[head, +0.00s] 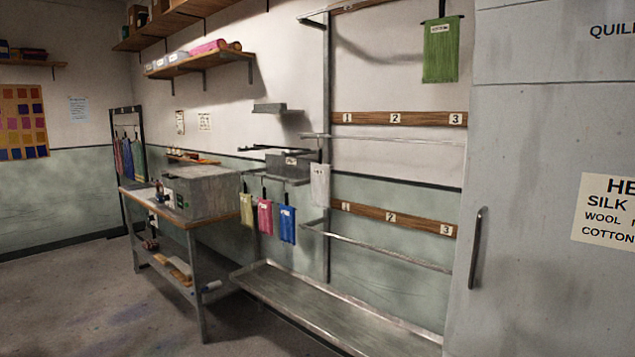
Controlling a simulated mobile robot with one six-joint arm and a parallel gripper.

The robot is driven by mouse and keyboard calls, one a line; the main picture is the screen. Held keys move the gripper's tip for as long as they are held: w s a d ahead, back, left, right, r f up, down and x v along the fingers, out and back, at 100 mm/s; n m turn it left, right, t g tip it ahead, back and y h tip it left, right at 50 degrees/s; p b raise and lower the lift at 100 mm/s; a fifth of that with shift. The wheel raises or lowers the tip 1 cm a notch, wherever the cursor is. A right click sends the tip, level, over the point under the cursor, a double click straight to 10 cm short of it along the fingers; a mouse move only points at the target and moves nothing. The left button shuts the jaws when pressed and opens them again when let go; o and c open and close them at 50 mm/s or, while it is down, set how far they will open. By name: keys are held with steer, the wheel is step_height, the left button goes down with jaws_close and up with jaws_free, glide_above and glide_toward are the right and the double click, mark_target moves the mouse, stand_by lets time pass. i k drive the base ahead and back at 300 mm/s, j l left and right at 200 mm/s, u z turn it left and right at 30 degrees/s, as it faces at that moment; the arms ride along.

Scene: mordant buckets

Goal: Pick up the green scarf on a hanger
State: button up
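A green scarf (441,52) hangs flat at the upper right, from a dark hanger whose top reaches the picture's upper edge. It carries a small white label near its top. It hangs above the end marked 3 of the upper numbered board (400,119), with nothing touching its lower edge. Another green cloth (140,162) hangs on the dark rack at the far left, among other coloured cloths. My gripper is not in view.
A grey door (545,130) with a handle stands close right of the scarf. Yellow-green (247,210), pink (265,217), blue (287,225) and pale (320,185) cloths hang mid-view. Metal rails and a long trough (330,310) line the wall. Floor at lower left is clear.

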mark_target(442, 37)
steer(key=i+j, duration=0.2)
steer(key=i, duration=0.3)
steer(key=i+j, duration=0.25)
steer(key=i, duration=0.3)
steer(key=i+j, duration=0.2)
steer(key=i, duration=0.3)
